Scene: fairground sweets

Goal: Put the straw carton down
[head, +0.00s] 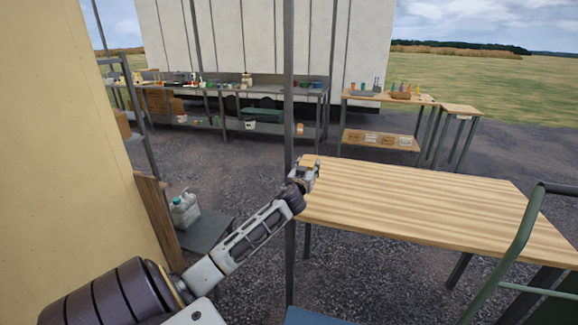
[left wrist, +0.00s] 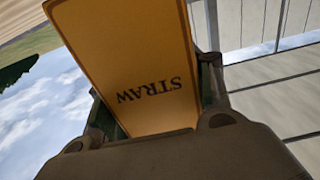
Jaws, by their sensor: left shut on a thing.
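The straw carton (left wrist: 135,50) is an orange-yellow box with the word STRAW printed on it, upside down in the left wrist view. It sits between the two fingers of my left gripper (left wrist: 155,105), which is shut on it. In the head view my left gripper (head: 310,172) is at the far left corner of the wooden table (head: 430,205). The carton is mostly hidden there, and I cannot tell whether it touches the table top. My right gripper is not in view.
The table top is bare. A grey post (head: 289,110) stands beside its left end, close to my left arm. A green rail (head: 515,250) is at the right front. Loaded shelves (head: 265,90) and a smaller stand (head: 385,97) are at the back.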

